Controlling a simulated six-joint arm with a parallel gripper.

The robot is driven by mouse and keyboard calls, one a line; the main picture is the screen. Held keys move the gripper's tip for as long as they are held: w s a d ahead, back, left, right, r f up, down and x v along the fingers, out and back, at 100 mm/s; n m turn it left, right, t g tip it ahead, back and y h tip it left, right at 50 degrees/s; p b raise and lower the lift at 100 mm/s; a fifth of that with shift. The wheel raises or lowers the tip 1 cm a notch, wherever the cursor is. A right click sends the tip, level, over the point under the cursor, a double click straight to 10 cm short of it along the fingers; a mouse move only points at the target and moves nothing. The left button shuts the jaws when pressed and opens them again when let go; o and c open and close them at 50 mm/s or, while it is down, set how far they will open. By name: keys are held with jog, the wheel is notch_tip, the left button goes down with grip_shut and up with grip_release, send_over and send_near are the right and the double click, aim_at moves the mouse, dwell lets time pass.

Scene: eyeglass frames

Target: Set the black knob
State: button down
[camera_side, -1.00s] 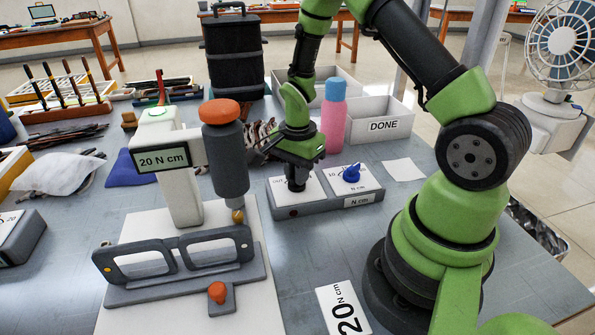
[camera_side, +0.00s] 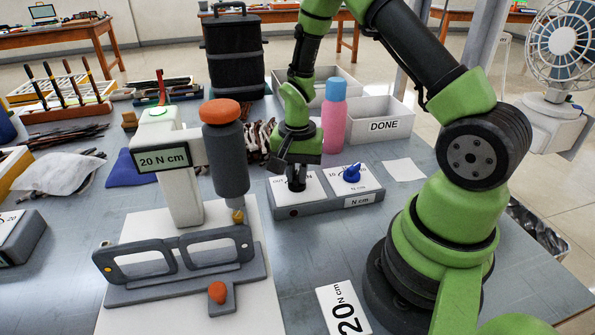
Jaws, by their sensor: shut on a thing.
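The black knob (camera_side: 296,183) sits on the left white dial plate of a grey control box (camera_side: 325,203). My gripper (camera_side: 295,168) points down over that plate and is shut on the black knob; its fingers hide the knob's upper part. A blue knob (camera_side: 351,174) sits on the right plate of the same box, apart from my gripper. The front of the box carries an "N cm" label. The dial marks around the black knob are mostly covered or too small to read.
A screwdriver stand (camera_side: 182,185) showing "20 N cm" is at left, above the eyeglass frame (camera_side: 210,252). A pink bottle with a blue cap (camera_side: 333,120) and a white DONE box (camera_side: 379,122) stand close behind the control box. A "20 N cm" card (camera_side: 343,309) lies in front.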

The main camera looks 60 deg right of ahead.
aim_at(297, 174)
jog(key=shift+n, duration=2.2)
jog(key=c, duration=1.1)
grip_release()
jog(key=shift+c, duration=0.2)
notch_tip(297, 174, up, 10)
